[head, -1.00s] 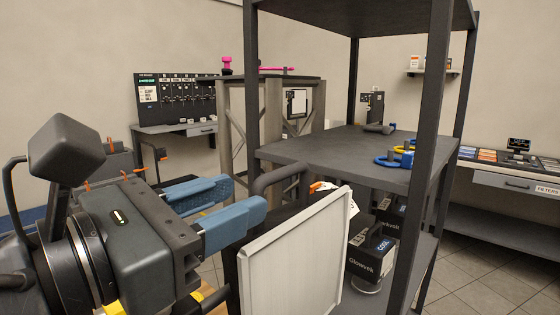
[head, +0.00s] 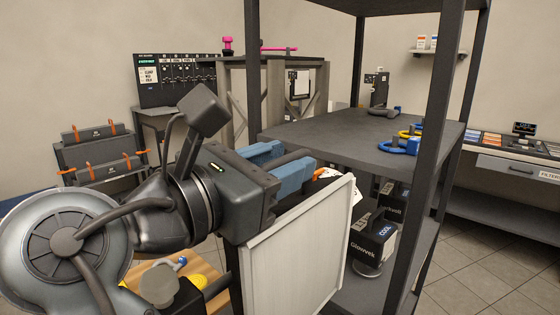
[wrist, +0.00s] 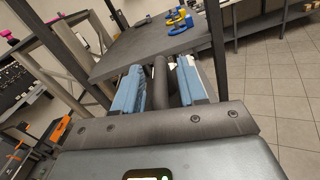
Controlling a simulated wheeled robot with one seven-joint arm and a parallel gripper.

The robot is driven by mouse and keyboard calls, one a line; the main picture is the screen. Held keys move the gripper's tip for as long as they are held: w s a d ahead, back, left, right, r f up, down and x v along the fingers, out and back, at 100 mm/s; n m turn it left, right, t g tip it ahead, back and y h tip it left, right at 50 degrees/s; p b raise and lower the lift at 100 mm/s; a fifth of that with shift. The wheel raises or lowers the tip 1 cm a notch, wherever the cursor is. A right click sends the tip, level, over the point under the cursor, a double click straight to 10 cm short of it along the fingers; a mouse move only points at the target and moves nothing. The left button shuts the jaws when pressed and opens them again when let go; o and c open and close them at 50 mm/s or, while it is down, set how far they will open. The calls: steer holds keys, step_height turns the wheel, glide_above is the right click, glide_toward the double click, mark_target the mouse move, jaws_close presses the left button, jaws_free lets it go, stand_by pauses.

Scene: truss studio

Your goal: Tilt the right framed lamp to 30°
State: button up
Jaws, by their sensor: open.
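A white framed panel (head: 297,250), which looks like the framed lamp, stands tilted just below and in front of my gripper (head: 294,160). A dark round bar (head: 296,156) shows above the panel's top edge. The wrist view shows this bar (wrist: 160,82) running lengthwise between my two blue fingers (wrist: 160,72). The fingers are apart, with a visible gap on each side of the bar. No angle mark is readable.
A black shelf rack (head: 340,132) stands close to the right of my gripper. Its middle shelf holds blue and yellow rings (head: 400,146); black boxes (head: 372,238) sit below. Orange-handled cases (head: 97,150) are at left. Floor is clear at far right.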

steer(key=shift+c, duration=0.2)
jaws_close()
stand_by(0.4)
